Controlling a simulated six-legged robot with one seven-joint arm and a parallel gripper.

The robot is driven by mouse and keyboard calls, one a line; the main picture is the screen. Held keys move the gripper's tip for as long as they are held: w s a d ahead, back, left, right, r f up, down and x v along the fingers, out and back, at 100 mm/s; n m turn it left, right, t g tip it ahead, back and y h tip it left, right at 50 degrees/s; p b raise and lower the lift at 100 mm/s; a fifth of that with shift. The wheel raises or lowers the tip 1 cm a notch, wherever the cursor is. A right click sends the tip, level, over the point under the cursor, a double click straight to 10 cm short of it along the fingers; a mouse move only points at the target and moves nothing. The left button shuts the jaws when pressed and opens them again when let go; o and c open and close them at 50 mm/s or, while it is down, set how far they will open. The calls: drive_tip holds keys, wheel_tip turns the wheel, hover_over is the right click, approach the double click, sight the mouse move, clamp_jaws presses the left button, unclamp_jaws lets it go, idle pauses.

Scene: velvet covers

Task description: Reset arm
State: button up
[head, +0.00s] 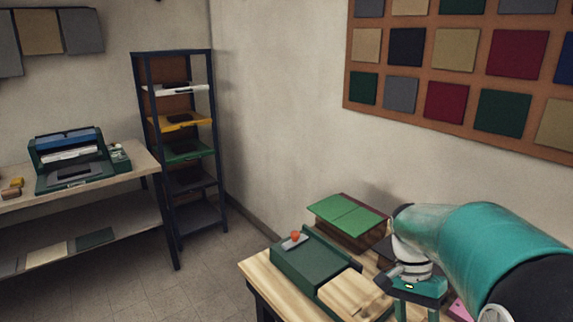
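My arm, teal with white joints, reaches in from the right edge. It ends in my gripper (416,311), over the right part of the wooden table (262,283) at the bottom. Its two teal fingers point down with a wide gap between them and nothing seen in the gap. The fingertips are cut off by the bottom edge of the picture. My arm hides part of the table behind it.
On this table are a dark green device (312,263) with an orange knob (295,236), a light wood block (352,292) and a green-topped box (345,216). A shelf rack (187,151) and a workbench (130,163) with a green machine (72,160) stand left. The floor between (215,265) is clear.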

drive_tip(key=s+a+r+n+t+y, duration=0.1)
drive_tip(key=s+a+r+n+t, duration=0.6)
drive_tip(key=s+a+n+t, duration=0.2)
drive_tip(key=shift+s+a+r+n+t, duration=0.3)
drive_tip(key=shift+a+n+t, duration=0.3)
drive_tip(key=shift+a, duration=0.15)
